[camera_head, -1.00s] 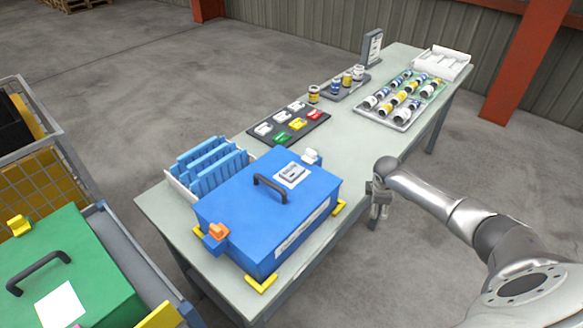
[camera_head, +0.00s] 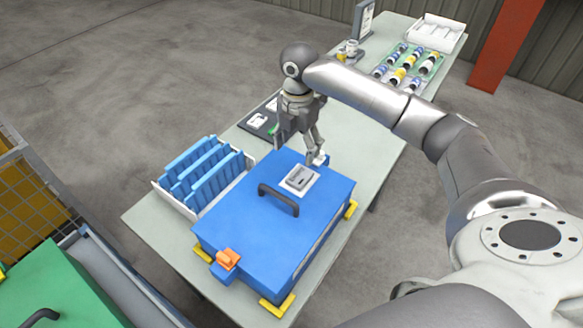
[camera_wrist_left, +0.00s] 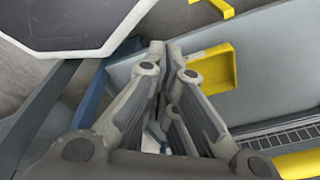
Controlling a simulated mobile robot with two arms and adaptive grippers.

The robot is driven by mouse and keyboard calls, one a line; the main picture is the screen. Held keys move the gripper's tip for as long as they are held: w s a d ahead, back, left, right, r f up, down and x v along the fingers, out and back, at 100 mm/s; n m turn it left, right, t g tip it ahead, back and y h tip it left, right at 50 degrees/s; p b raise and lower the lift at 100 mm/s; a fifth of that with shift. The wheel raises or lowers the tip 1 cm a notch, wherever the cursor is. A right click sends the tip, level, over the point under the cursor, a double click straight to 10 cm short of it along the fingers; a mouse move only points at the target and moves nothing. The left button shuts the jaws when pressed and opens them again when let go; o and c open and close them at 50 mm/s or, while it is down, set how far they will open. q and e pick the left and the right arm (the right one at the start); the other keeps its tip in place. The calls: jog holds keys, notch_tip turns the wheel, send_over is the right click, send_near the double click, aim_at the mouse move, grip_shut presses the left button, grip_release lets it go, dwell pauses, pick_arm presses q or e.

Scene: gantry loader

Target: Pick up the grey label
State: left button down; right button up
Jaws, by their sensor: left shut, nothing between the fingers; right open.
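My right gripper (camera_head: 299,150) is open, fingers pointing down, near the far edge of the blue case (camera_head: 235,215). A whitish-grey printed label (camera_head: 300,179) lies on the case lid, just nearer than the fingers. I cannot tell whether this or a piece hidden on the board is the grey label. My left gripper (camera_wrist_left: 167,48) is shut and empty in the left wrist view, and is out of the head view.
The case has a black handle (camera_head: 279,199) and an orange latch (camera_head: 229,259). A white rack with blue dividers (camera_head: 205,177) stands left of it. Bottles (camera_head: 403,66) and a white tray (camera_head: 437,33) are at the table's far end. A green case (camera_head: 65,290) is at lower left.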

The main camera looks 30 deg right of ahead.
aim_at(301, 175)
jog(key=f, duration=0.1)
jog(key=s+f, duration=0.1)
jog(key=f, duration=0.1)
jog(key=shift+s+d+f+p, duration=0.1)
jog(key=shift+s+f+p, duration=0.15)
jog(key=shift+f+p, duration=0.15)
jog(key=shift+w+f, duration=0.15)
jog(key=shift+f, duration=0.2)
jog(key=f, duration=0.1)
jog(key=f+p, duration=0.1)
jog(key=f, duration=0.1)
jog(key=f+p, duration=0.1)
jog(key=shift+d+f, duration=0.35)
jog(key=shift+f, duration=0.05)
jog(key=shift+w, duration=0.1)
jog(key=shift+c, duration=1)
jog(key=c, duration=0.8)
pick_arm(q)
jog(key=s+r, duration=0.1)
jog(key=s, duration=0.1)
jog(key=s+r, duration=0.1)
jog(key=r, duration=0.1)
jog(key=shift+s+d, duration=0.2)
jog(key=shift+s, duration=0.2)
